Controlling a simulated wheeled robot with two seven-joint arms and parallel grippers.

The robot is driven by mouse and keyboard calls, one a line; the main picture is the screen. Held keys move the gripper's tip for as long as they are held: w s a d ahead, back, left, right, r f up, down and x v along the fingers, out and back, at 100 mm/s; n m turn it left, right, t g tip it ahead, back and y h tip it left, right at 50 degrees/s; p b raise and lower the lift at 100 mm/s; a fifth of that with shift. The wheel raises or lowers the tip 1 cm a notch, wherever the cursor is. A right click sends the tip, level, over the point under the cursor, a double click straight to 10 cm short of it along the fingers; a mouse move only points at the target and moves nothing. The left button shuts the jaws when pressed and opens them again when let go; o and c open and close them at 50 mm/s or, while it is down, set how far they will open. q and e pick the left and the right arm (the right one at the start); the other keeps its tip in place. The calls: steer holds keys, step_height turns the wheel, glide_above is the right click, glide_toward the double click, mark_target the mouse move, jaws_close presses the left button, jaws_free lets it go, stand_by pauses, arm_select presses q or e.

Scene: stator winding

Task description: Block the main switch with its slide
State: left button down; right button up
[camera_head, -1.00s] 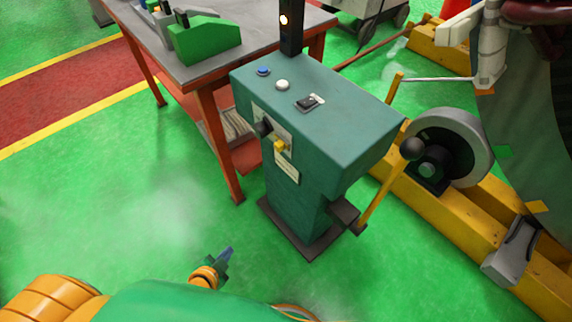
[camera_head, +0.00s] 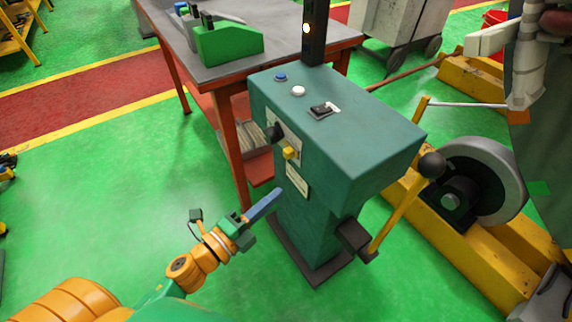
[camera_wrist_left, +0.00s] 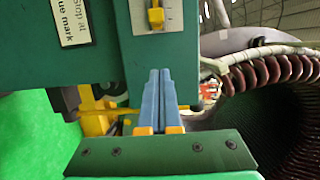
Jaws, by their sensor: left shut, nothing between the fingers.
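The main switch is a black rotary knob (camera_head: 274,132) on a pale plate on the front face of the green control cabinet (camera_head: 345,140). The yellow slide (camera_head: 290,153) sits at the lower right of the knob; the slide also shows at the top of the left wrist view (camera_wrist_left: 156,15). My left gripper (camera_head: 265,205) is in front of the cabinet's pedestal, below the plate, apart from the slide. In the left wrist view its blue fingers (camera_wrist_left: 159,90) lie together, empty, pointing below the slide. My right gripper is out of view.
A lever with a black ball (camera_head: 432,165) stands right of the cabinet, near a wheel (camera_head: 485,180) and a yellow beam (camera_head: 470,255). A red-legged table (camera_head: 240,65) stands behind.

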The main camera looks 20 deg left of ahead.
mark_target(286, 157)
arm_select(q)
steer(key=p+x, duration=0.1)
steer(key=x, duration=0.6)
steer(key=shift+w+r, duration=0.1)
steer(key=shift+w, duration=0.25)
steer(key=shift+w+a, duration=0.85)
steer(key=shift+a, duration=0.1)
steer(key=shift+w+a, duration=0.35)
steer(key=shift+a, duration=0.2)
steer(key=shift+w+a+b, duration=0.35)
steer(key=shift+w+a, duration=0.35)
steer(key=shift+a, duration=0.2)
